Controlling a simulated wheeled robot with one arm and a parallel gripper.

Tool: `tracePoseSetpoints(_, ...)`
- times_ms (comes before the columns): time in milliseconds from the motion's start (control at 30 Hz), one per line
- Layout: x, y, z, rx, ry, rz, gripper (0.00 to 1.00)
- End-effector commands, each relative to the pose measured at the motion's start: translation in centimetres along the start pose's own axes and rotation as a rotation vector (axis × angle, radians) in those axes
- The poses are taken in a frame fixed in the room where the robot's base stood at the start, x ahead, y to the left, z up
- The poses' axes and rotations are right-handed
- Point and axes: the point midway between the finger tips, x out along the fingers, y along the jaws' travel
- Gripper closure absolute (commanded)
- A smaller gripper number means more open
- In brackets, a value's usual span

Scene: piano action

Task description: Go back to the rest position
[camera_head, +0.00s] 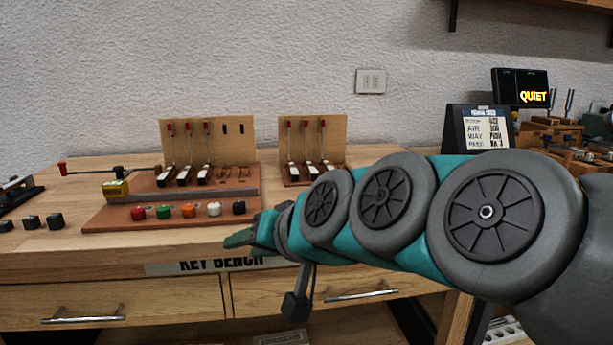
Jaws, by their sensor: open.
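My gripper (250,236) is at the end of my teal and grey arm, which reaches in from the right side of the picture. It hangs in front of the bench's front edge, near the right end of the nearer piano action board, and appears empty. The nearer action board (110,215) holds several keys with red-tipped hammers (188,146) and a row of coloured buttons (189,210). A second, smaller action model (335,140) stands behind my arm. My arm hides part of the bench top.
The wooden bench (60,245) has drawers (120,300) below and a "KEY BENCH" label. A crank with a red knob (62,168) sticks out at the left. Small black blocks (30,222) lie at the far left. A black sign (480,128) and a "QUIET" display (520,88) stand at the right.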

Motion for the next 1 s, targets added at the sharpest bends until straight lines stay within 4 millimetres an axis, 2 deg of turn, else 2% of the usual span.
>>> tracePoseSetpoints(33,0.2,2.7,2.5,-0.006,-0.068,0.062,0.56)
tracePoseSetpoints(133,-0.2,7.5,7.2,-0.015,-0.204,0.176,0.56)
tracePoseSetpoints(233,-1.6,12.3,12.3,-0.007,-0.35,0.29,0.56)
tracePoseSetpoints(400,-6.0,19.1,20.5,0.044,-0.598,0.47,0.56)
tracePoseSetpoints(500,-9.1,21.8,24.4,0.084,-0.725,0.558,0.56)
tracePoseSetpoints(600,-11.8,23.4,27.5,0.122,-0.824,0.62,0.56)
tracePoseSetpoints(700,-13.6,24.1,29.2,0.148,-0.887,0.657,0.56)
tracePoseSetpoints(800,-14.4,24.5,29.9,0.158,-0.912,0.674,0.56)
tracePoseSetpoints(1000,-14.4,24.5,29.9,0.158,-0.912,0.674,0.56)
